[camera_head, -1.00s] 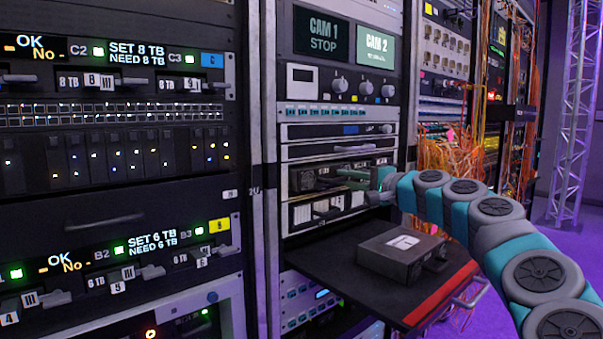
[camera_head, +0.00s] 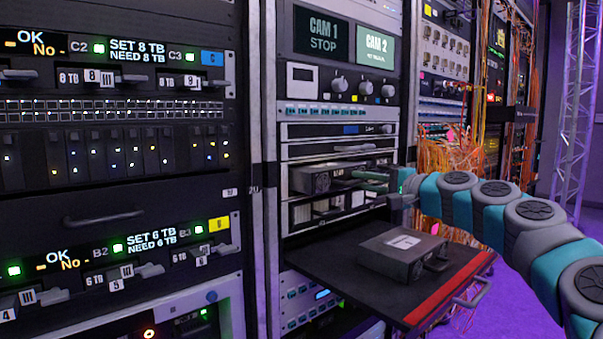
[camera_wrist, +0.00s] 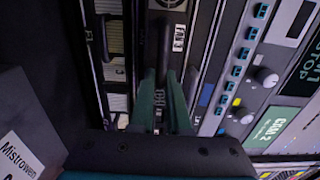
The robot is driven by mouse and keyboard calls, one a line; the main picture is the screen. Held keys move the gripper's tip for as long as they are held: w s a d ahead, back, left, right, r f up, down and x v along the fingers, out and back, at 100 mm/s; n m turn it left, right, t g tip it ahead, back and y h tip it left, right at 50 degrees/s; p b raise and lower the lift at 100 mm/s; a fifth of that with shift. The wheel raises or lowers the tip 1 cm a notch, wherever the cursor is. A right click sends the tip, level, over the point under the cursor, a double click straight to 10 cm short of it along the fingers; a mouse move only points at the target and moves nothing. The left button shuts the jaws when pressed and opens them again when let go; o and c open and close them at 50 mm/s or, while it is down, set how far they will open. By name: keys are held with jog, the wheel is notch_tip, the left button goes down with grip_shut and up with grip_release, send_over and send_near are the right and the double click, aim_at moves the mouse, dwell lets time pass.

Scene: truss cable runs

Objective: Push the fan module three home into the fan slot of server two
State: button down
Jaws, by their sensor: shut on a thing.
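A dark box-shaped module (camera_head: 312,181) with a small pale label on its front end sits at a slot in the middle rack, sticking out of the rack face. In the wrist view the two green fingers (camera_wrist: 163,108) close around a dark handle that runs up to the module's dark face. The slot's inside is hidden behind the module.
A second dark box (camera_head: 402,250) with a white label and a handle lies on the pulled-out shelf (camera_head: 335,262), which has a red front edge. The white-fronted unit (camera_head: 325,207) is just below the module. Orange cables (camera_head: 445,155) hang to the right. Purple floor is free at right.

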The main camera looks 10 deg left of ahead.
jog(key=c, duration=0.8)
grip_release()
jog(key=v, duration=0.8)
jog(key=shift+a, duration=0.1)
